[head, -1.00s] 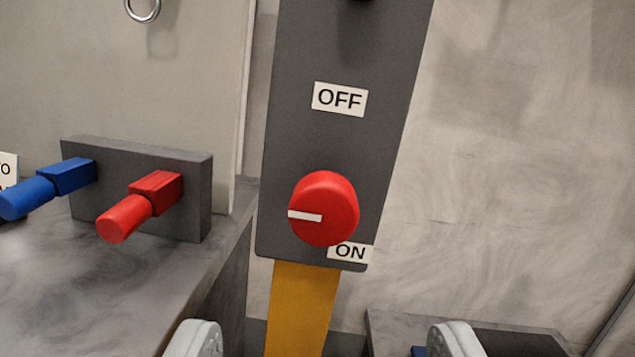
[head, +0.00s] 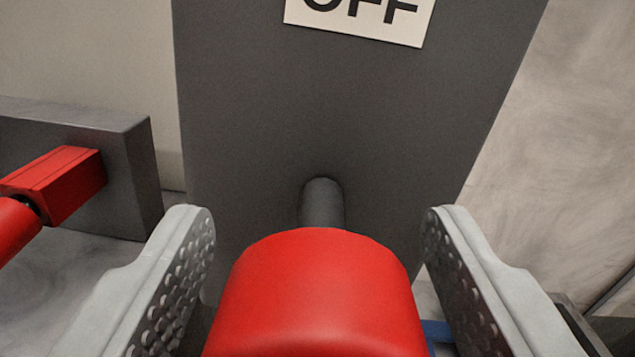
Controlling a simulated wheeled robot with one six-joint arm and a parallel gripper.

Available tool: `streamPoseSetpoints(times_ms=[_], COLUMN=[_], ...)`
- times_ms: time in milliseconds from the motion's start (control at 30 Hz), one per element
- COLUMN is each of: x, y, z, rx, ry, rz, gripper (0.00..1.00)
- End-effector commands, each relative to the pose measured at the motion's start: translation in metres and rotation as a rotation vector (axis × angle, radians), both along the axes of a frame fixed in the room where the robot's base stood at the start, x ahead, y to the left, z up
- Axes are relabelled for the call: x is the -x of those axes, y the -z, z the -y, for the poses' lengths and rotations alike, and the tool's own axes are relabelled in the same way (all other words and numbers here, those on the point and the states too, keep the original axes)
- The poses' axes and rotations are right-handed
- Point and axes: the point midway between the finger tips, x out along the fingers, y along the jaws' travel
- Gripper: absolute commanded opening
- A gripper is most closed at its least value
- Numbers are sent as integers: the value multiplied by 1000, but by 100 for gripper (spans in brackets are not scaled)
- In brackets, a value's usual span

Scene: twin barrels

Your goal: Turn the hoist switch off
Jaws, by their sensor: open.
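The hoist switch is a red round knob (head: 318,295) on a short dark shaft (head: 322,203) that stands out from a dark grey panel (head: 320,120). A white OFF label (head: 360,18) is on the panel above the knob, cut by the top edge. The ON label and the knob's white pointer mark are not visible now. My gripper (head: 320,235) is open, with one finger on each side of the knob. A gap shows between each finger and the knob's sides.
At the left, a red handle (head: 55,185) sticks out from a grey block (head: 120,135), close to my left finger. A pale wall (head: 560,130) lies behind on the right. A bit of something blue (head: 438,332) shows low beside the right finger.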

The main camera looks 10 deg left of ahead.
Motion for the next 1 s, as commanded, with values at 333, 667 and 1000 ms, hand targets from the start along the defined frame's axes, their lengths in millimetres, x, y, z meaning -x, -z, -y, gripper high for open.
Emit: streamPoseSetpoints(times_ms=[333, 667, 1000], x=[-9, -9, -8], y=[0, 0, 0], z=[-3, -3, -3], rx=[0, 0, 31], ry=[0, 0, -1], rz=[0, 0, 9], gripper=[61, 19, 17])
